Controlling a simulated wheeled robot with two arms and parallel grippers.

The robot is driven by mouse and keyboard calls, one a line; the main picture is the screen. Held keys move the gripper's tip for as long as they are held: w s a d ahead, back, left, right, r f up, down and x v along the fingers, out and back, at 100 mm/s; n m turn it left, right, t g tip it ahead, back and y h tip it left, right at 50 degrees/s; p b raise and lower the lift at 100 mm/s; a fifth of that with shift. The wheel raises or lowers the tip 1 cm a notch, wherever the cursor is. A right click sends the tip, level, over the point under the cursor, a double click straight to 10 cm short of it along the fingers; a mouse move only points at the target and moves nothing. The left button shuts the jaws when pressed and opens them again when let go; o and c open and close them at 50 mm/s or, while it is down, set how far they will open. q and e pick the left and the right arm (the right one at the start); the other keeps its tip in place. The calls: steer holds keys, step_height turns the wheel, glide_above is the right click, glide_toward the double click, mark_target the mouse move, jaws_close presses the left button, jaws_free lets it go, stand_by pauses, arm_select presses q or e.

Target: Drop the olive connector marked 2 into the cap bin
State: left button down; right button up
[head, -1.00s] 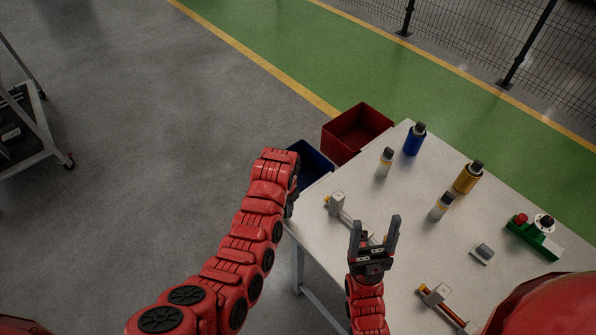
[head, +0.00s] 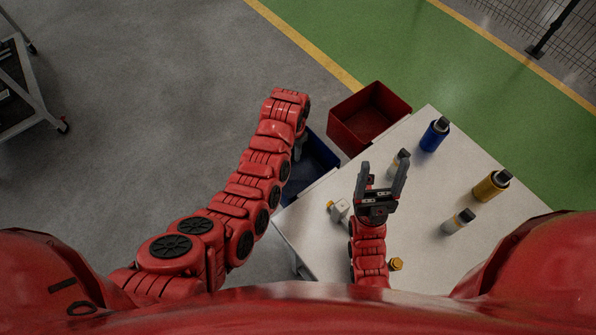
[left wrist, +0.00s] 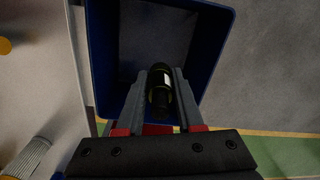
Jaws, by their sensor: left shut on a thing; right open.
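My left gripper (left wrist: 158,92) is shut on a dark olive connector (left wrist: 160,98) with a pale label, in the left wrist view. No number can be read on it. It is held over the opening of a blue bin (left wrist: 101,75), whose walls surround it in that view. In the head view the blue bin (head: 318,160) stands beside the table, partly behind my left arm, and the left gripper (head: 299,146) is mostly hidden by its own wrist. Which bin is the cap bin cannot be read. My right gripper (head: 383,178) is open and empty above the table.
A red bin (head: 345,133) stands next to the blue one. The white table (head: 420,215) bears a blue bottle (head: 434,135), a gold bottle (head: 491,186), two pale dark-capped bottles (head: 458,221) and a grey tool (head: 340,209). A cart (head: 30,95) stands far left.

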arm_select(q)
step_height(320, 180, down, 5)
steer(key=shift+w+r+b, duration=0.15)
steer(key=shift+r+b, duration=0.05)
steer(key=shift+b, duration=0.85)
steer(key=shift+c, duration=2.3)
jaws_free()
steer(key=shift+r, duration=0.1)
